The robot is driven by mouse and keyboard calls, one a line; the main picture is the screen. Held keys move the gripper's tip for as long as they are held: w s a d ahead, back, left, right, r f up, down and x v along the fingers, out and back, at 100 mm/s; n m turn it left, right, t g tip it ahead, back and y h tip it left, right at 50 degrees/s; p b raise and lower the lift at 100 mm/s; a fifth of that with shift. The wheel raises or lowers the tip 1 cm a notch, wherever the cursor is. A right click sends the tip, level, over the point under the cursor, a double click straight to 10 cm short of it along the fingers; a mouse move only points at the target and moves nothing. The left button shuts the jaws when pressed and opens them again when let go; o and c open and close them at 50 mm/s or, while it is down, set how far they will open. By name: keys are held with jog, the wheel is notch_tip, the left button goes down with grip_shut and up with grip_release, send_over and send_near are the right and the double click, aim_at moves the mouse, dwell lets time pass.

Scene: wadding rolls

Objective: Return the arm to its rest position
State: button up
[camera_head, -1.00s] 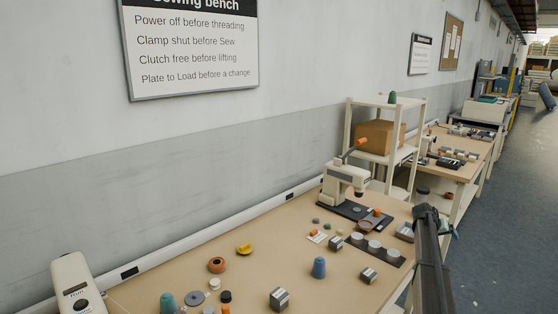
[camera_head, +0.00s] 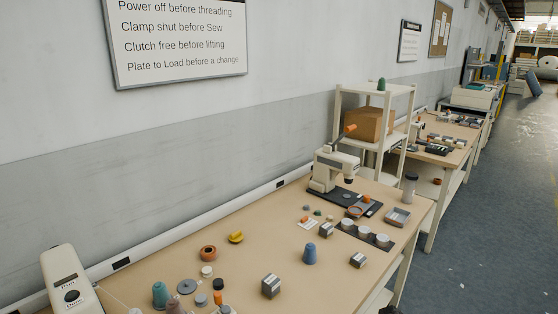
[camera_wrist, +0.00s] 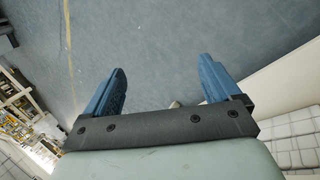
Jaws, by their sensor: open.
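My gripper (camera_wrist: 162,88) shows in the wrist view with its two blue fingers wide apart and nothing between them. Grey-blue floor lies behind the fingers. In the head view my gripper cannot be made out; only a small dark shape shows at the bottom edge, right of the bench. The bench (camera_head: 335,290) stands clear of the arm, with its tools and parts lying on it.
A sewing machine (camera_head: 333,168) stands at the bench's far end, before a white shelf (camera_head: 400,95) with a cardboard box. Several cones, cubes and cups sit on the bench. Open floor (camera_head: 480,240) lies to the right.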

jog(key=s+a+f+g+y, duration=0.15)
jog(key=s+a+f, duration=0.25)
jog(key=s+a, duration=0.8)
jog(key=s+a+g+y, duration=0.2)
jog(key=s+a, duration=0.9)
jog(key=s, duration=0.3)
jog(key=s+a+r+g+y, duration=0.1)
jog(key=s+a+g+y, duration=0.1)
jog(key=s+a, duration=0.9)
jog(key=s, duration=0.4)
jog(key=shift+a, duration=0.2)
jog(key=shift+o, duration=0.3)
jog(key=shift+w+r+g, duration=0.1)
jog(key=shift+g, duration=0.15)
